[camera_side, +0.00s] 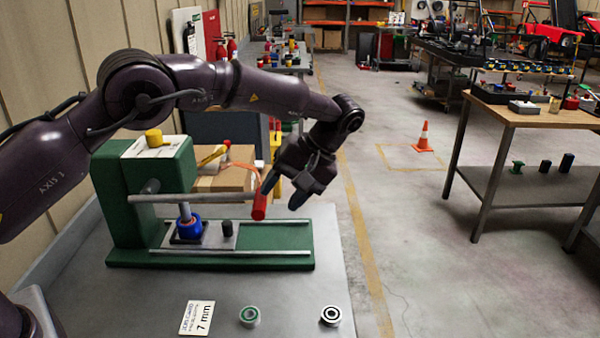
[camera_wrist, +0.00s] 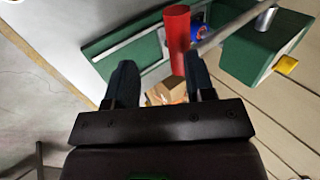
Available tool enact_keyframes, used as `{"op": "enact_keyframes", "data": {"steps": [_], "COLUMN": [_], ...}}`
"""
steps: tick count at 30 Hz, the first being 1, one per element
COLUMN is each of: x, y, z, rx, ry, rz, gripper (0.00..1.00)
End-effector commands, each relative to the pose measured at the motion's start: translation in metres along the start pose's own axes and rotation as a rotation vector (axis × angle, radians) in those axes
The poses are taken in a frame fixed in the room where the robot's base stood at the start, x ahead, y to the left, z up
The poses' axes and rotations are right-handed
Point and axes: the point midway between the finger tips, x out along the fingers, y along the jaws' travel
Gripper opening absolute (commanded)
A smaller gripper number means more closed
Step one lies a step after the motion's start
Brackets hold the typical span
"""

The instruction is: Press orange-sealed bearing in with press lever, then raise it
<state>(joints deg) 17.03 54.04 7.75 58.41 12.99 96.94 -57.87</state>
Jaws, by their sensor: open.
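The green press (camera_side: 128,180) stands on the bench, its grey lever (camera_side: 210,199) about level and ending in a red handle (camera_side: 260,205). The steel ram (camera_side: 184,211) reaches down to a blue holder (camera_side: 189,230), where a little orange shows. The bearing is mostly hidden under the ram, so I cannot tell its depth. My gripper (camera_side: 282,200) is open beside the red handle. In the wrist view the handle (camera_wrist: 178,35) stands just past my fingers (camera_wrist: 160,85), nearer the right one. I cannot tell whether it lies between them.
A small black cylinder (camera_side: 227,229) sits on the press plate beside the blue holder. A green-sealed bearing (camera_side: 250,316), a dark-sealed bearing (camera_side: 331,316) and a 7 mm card (camera_side: 197,318) lie in front. A cardboard box (camera_side: 225,170) stands behind. The bench is clear right of the press.

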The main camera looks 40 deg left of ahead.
Motion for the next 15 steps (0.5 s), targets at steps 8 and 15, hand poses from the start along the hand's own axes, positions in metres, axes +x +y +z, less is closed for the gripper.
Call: {"op": "enact_keyframes", "data": {"steps": [8, 15], "x": [-0.042, -0.058], "y": [0.003, 0.003], "z": [0.003, 0.004], "rx": [0.007, 0.010], "ry": [-0.006, -0.009], "rz": [-0.001, -0.004], "gripper": [0.51, 0.51]}}
